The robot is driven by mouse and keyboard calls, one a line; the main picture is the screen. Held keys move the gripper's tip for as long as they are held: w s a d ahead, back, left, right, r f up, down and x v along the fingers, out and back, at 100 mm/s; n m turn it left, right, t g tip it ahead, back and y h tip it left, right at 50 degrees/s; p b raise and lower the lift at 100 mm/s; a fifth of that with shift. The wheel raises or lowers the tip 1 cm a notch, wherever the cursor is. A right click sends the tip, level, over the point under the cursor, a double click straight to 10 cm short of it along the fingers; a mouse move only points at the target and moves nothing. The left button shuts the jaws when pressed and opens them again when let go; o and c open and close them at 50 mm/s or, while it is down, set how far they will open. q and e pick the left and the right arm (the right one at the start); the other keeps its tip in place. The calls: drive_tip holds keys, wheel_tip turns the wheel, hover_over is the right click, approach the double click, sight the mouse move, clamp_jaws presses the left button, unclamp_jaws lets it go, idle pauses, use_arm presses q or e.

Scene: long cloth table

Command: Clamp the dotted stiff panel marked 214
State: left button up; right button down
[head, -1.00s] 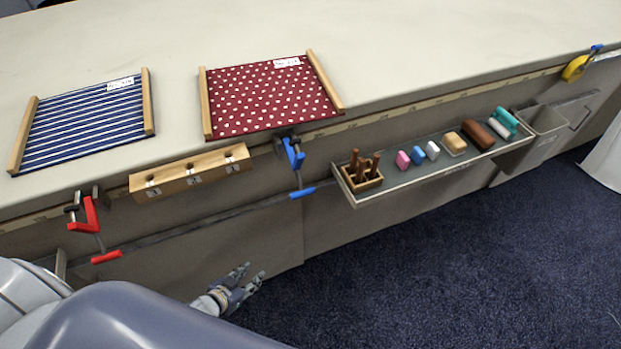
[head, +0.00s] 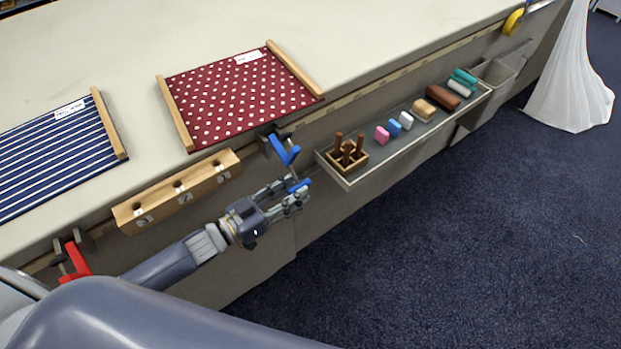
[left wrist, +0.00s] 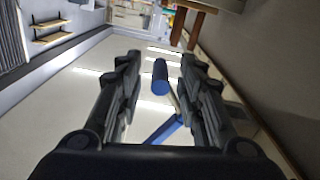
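The dotted panel (head: 240,98) is dark red with white dots and wooden end strips. It lies flat at the table's front edge; its white label (head: 248,57) is too small to read. A blue clamp (head: 285,152) sits at the table edge by the panel's near right part, its handle hanging down. My left gripper (head: 292,190) is open at the clamp's blue handle. In the left wrist view, the blue handle (left wrist: 160,77) shows between the parted fingers, with a gap on both sides. My right gripper is not in view.
A striped blue panel (head: 58,150) lies to the left. A red clamp (head: 74,262) and a wooden block with holes (head: 178,190) are on the table front. A tray (head: 395,147) with a peg box (head: 347,155) and several small blocks is right of my gripper.

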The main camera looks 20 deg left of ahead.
sight(311, 181)
use_arm(q)
drive_tip(key=x, duration=0.5)
drive_tip(key=shift+w+d, duration=0.25)
drive_tip(key=shift+w, duration=0.05)
drive_tip(key=shift+f, duration=0.1)
clamp_jaws()
